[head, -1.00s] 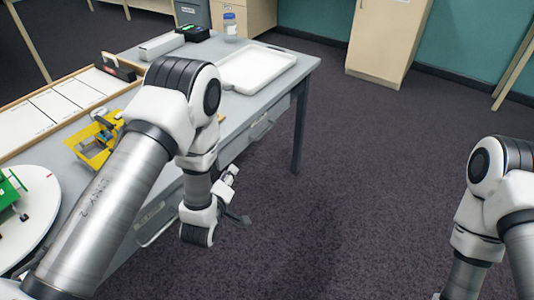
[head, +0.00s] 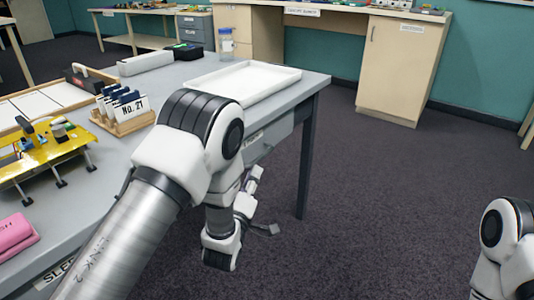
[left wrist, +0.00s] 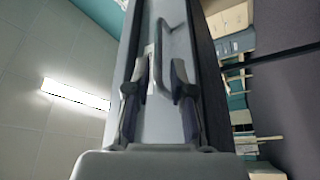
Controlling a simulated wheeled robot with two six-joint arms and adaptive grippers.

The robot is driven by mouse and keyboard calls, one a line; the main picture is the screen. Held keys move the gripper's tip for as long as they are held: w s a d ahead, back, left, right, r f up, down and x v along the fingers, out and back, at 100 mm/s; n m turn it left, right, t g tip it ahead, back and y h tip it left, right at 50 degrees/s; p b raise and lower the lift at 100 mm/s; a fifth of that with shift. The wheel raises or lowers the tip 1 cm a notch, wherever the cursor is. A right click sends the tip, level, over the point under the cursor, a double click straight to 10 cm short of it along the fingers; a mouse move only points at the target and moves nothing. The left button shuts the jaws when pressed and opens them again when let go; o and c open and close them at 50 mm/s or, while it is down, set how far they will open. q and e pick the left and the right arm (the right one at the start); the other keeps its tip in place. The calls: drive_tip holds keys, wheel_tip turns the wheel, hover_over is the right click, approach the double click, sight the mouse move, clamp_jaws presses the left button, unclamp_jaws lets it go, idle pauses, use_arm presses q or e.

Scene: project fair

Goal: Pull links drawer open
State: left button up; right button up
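A grey table (head: 312,84) has drawers in its side. One drawer front (head: 266,143) shows past my left arm, with a pale label too small and covered to read; I cannot tell for sure that it is the links drawer. My left gripper (head: 264,202) is beside that side of the table, with its fingers apart. In the left wrist view, the open fingers (left wrist: 157,88) face a grey drawer front with a metal bar handle (left wrist: 164,45) ahead, in line with the gap between them. Contact cannot be told. My right gripper is out of view.
On the table are a white tray (head: 243,82), a card stand marked No. 21 (head: 128,113), a yellow model (head: 45,156) and a pink block (head: 14,236). Another drawer label (head: 56,276) shows at lower left. The dark floor (head: 390,200) to the right is clear.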

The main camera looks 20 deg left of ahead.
sight(261, 157)
use_arm(q)
drive_tip(key=b+x, duration=0.2)
drive_tip(key=x, duration=0.5)
drive_tip(key=shift+w+r, duration=0.1)
drive_tip(key=shift+w, duration=0.15)
clamp_jaws()
